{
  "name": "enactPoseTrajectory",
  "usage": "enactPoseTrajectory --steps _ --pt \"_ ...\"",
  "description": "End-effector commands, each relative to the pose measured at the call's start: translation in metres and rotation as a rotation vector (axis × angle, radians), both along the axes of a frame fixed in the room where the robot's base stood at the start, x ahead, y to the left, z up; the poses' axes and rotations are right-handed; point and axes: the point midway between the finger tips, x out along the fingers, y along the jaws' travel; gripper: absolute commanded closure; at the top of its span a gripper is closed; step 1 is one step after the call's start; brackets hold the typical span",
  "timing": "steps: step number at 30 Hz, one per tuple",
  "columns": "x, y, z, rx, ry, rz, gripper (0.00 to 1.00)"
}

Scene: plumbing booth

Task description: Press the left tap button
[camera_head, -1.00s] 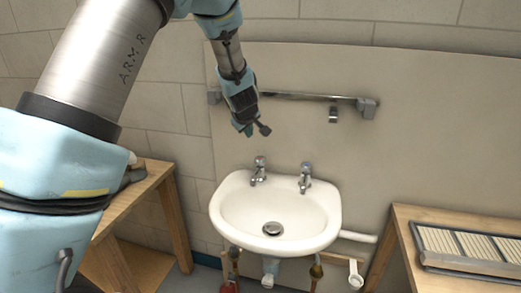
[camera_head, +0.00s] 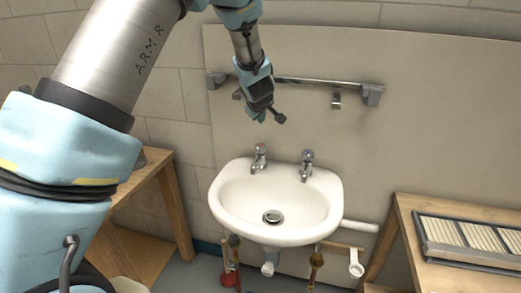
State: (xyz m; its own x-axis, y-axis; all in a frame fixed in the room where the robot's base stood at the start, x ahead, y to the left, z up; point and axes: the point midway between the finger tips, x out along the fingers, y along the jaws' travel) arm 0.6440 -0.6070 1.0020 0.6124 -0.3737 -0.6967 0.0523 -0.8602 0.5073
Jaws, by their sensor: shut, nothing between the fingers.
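The left tap (camera_head: 260,157) is a small chrome tap with its button on top, standing at the back left of the white washbasin (camera_head: 328,207). A matching right tap (camera_head: 307,165) stands at the back right of the basin. My gripper (camera_head: 271,118) is above the left tap and slightly to its right in the picture, pointing down, with a clear gap between them. It is shut and empty. Both taps are in plain view.
A metal rail (camera_head: 310,83) with end brackets runs along the wall panel behind my gripper. A wooden bench (camera_head: 158,190) stands at the left, and another (camera_head: 405,215) at the right carries a grey slatted tray (camera_head: 428,247). Pipes hang under the basin.

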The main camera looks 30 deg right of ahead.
Motion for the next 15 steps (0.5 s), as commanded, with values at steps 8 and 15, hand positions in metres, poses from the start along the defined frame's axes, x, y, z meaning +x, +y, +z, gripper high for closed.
enactPoseTrajectory --steps 8,15 --pt "0.0 0.0 -0.046 -0.001 0.0 0.001 1.0" --pt "0.0 0.0 -0.069 0.0 -0.001 0.001 1.0"
